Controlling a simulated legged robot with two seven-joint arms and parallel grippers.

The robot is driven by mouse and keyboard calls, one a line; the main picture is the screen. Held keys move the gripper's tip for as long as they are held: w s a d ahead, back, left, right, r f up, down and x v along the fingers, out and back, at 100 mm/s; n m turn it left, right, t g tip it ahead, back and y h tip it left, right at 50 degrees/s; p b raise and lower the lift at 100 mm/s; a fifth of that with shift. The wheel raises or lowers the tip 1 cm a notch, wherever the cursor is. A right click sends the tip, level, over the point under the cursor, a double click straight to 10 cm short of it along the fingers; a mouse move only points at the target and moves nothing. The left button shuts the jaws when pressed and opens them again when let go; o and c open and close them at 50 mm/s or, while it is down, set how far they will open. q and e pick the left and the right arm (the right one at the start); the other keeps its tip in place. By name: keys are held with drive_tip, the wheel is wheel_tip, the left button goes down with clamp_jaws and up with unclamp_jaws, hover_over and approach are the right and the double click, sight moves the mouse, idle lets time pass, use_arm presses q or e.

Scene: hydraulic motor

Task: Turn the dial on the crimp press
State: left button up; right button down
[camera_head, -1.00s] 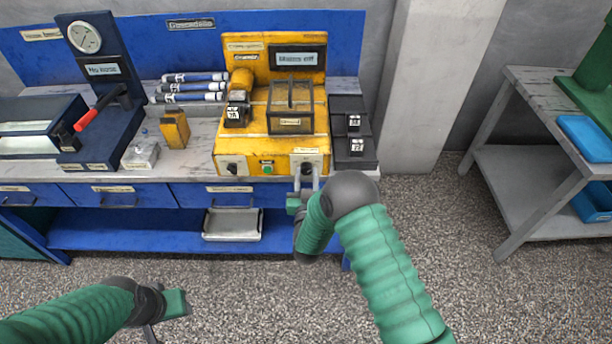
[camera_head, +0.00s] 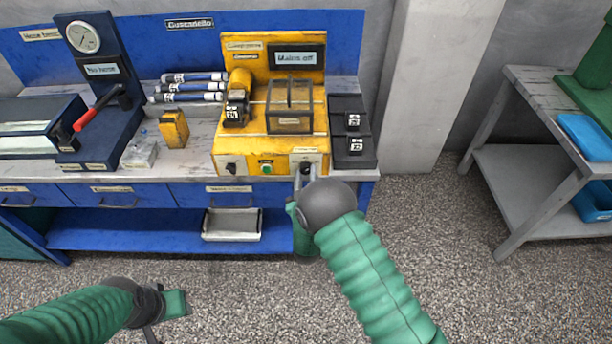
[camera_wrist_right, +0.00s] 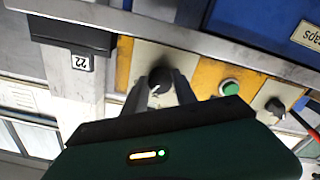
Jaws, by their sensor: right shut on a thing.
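The yellow crimp press (camera_head: 228,146) stands on the bench, with a label panel reading something like "Mains off" above it. Its black dial (camera_head: 306,167) sits on a pale plate at the right of the front face. In the right wrist view the dial (camera_wrist_right: 160,79) is between the fingertips. My right gripper (camera_head: 305,178) is shut on this dial; it also shows in the right wrist view (camera_wrist_right: 160,92). My left gripper (camera_head: 176,303) is low at the left, away from the bench; its fingers are not clear.
A green button (camera_head: 266,168) and a second black knob (camera_head: 232,168) are on the same front face. A dark block holder (camera_head: 350,160) stands right of the press. The floor in front is clear.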

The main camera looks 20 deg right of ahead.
drive_tip(key=n, duration=0.6)
drive_tip(key=shift+a, duration=0.1)
drive_tip(key=shift+n, duration=0.3)
idle(0.3)
drive_tip(key=c, duration=1.3)
unclamp_jaws()
drive_tip(key=o, duration=0.3)
